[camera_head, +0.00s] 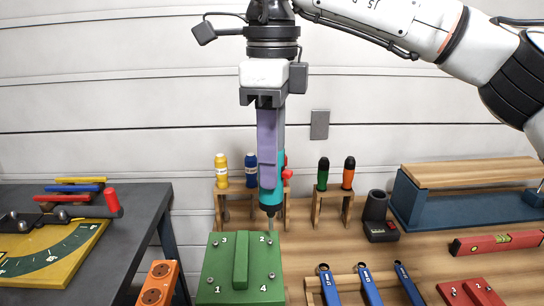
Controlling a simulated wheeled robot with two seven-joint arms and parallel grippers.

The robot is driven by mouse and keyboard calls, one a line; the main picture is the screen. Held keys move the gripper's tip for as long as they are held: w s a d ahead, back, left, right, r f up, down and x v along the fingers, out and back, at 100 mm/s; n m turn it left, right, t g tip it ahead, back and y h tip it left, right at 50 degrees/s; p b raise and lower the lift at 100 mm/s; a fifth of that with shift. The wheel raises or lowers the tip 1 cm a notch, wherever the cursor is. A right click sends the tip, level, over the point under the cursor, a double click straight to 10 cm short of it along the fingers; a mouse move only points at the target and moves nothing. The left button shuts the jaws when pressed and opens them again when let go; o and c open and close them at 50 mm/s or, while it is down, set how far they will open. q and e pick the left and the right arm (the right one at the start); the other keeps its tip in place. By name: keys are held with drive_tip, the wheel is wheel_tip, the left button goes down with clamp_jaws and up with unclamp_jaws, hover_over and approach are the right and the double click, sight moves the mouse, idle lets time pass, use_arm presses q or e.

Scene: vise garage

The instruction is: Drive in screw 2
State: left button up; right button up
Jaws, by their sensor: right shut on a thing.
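A green block (217,264) with a raised central rib stands at the bottom centre. It has the numbers 1 to 4 on top, with a small screw by each number. Screw 2 (270,241) is at the far right corner. I cannot tell whether the tip touches the screw. My left gripper is not in view.
Behind the block, wooden racks hold yellow, blue, green and orange-handled tools (322,174). An orange socket box (158,283) is at left, blue wrenches (328,286) at right. A dark table (140,205) stands left.

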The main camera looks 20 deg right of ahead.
drive_tip(key=shift+f+b, duration=0.3)
drive_tip(key=shift+f, duration=0.25)
drive_tip(key=shift+f, duration=0.35)
idle(0.3)
drive_tip(key=shift+f+b, duration=0.35)
drive_tip(key=shift+f, duration=0.25)
